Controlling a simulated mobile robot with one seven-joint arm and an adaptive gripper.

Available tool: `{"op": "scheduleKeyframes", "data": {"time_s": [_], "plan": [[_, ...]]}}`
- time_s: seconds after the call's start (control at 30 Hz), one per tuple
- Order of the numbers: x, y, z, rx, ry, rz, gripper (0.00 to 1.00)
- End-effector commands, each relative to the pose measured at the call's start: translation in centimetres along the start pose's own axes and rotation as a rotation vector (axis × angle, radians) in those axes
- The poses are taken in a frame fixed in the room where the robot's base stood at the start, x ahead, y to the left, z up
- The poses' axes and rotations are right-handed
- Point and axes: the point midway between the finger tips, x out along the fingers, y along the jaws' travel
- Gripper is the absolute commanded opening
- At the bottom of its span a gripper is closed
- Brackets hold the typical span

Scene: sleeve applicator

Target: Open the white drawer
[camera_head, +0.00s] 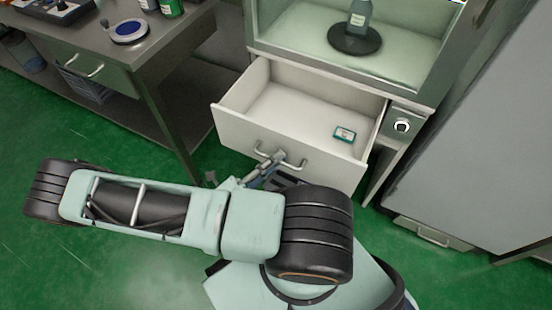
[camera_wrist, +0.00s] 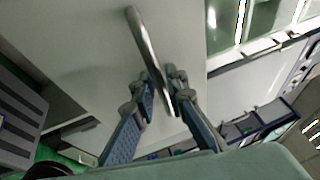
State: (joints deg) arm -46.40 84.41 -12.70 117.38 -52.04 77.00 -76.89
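The white drawer (camera_head: 235,130) stands pulled well out of the white cabinet in the head view. Its inside shows, with a small teal-and-white box (camera_head: 344,134) lying toward the right. A metal bar handle (camera_head: 292,162) is on its front. My gripper (camera_head: 270,163) is at this handle, partly hidden by my arm. In the wrist view the pale drawer front (camera_wrist: 85,45) fills the upper left. The handle (camera_wrist: 146,42) runs between the two fingertips of my gripper (camera_wrist: 160,88), which appear closed on it.
Above the drawer, a bottle (camera_head: 360,14) stands on a dark round plate (camera_head: 354,40) in the cabinet. A knob panel (camera_head: 401,126) is right of the drawer. A metal table (camera_head: 160,60) stands at left and a large grey panel (camera_head: 480,130) at right. Green floor is clear at lower left.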

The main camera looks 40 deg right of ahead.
Motion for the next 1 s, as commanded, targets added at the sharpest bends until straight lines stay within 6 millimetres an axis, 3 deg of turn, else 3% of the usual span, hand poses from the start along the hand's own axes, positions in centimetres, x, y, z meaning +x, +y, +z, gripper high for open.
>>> {"op": "scheduleKeyframes", "data": {"time_s": [0.37, 0.8, 1.0], "plan": [[-0.6, 0.0, 0.0, 0.001, 0.000, 0.000, 0.16], [-9.0, 0.1, 0.0, 0.001, -0.001, 0.003, 0.16], [-11.4, 0.1, 0.0, 0.000, 0.000, 0.001, 0.16]]}}
